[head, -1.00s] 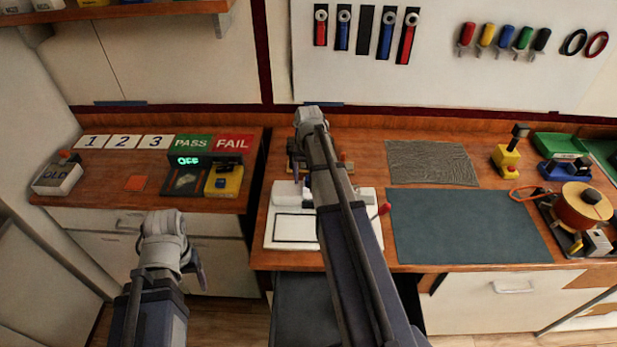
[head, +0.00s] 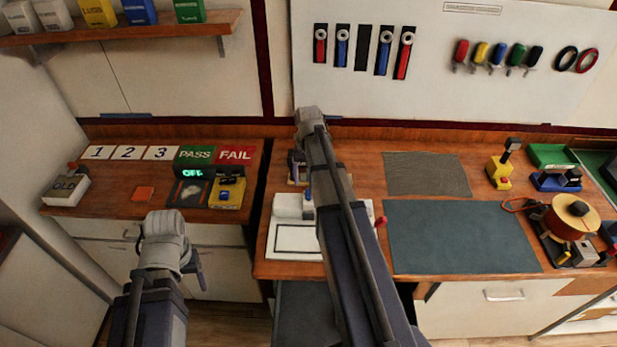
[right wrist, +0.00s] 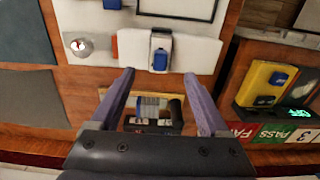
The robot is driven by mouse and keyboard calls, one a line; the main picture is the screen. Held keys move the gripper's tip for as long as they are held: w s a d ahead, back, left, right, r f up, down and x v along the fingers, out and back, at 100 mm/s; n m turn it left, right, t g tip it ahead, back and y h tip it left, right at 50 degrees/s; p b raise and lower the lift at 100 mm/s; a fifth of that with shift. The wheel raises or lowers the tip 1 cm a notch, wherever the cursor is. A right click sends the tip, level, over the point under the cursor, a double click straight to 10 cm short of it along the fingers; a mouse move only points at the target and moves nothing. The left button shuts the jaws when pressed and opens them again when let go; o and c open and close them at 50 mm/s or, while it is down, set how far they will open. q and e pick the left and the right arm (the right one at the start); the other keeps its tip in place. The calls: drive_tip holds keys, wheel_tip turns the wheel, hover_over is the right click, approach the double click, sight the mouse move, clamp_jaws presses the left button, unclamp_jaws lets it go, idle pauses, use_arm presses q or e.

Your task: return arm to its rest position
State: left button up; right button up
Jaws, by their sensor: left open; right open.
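My left gripper (head: 199,268) hangs in front of the left counter's drawers at the lower left of the head view. It is open, with a dark finger showing and nothing seen in it. My right arm (head: 345,225) reaches up through the middle of the head view over the bench, and its own links hide its jaws there. In the right wrist view the right gripper (right wrist: 158,76) is open, its two fingers spread above the bench. A small rack with a blue part (right wrist: 148,112) shows between and below them; I see no grip on it.
A white tester (head: 293,206) lies partly behind my right arm. A dark mat (head: 460,237) and grey ribbed mat (head: 427,174) lie to its right. A cable reel (head: 570,215) stands far right. The left counter holds PASS (head: 195,155) and FAIL (head: 235,155) signs. A shelf (head: 120,36) hangs upper left.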

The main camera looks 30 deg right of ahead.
drive_tip(key=s+a+f+n+b, duration=0.2)
drive_tip(key=s+a, duration=0.3)
drive_tip(key=a, duration=0.5)
drive_tip(key=s+a+f+n+b, duration=0.2)
drive_tip(key=s+a+n, duration=0.2)
drive_tip(key=a, duration=0.6)
drive_tip(key=s+a+f+n+h+b, duration=0.1)
drive_tip(key=s+a+f+n+b, duration=0.1)
drive_tip(key=s+a+n, duration=0.2)
drive_tip(key=s+a, duration=0.3)
drive_tip(key=a, duration=0.3)
drive_tip(key=shift+s+a+f+b, duration=0.25)
drive_tip(key=shift+s+f+b, duration=0.05)
drive_tip(key=shift+f+b, duration=0.1)
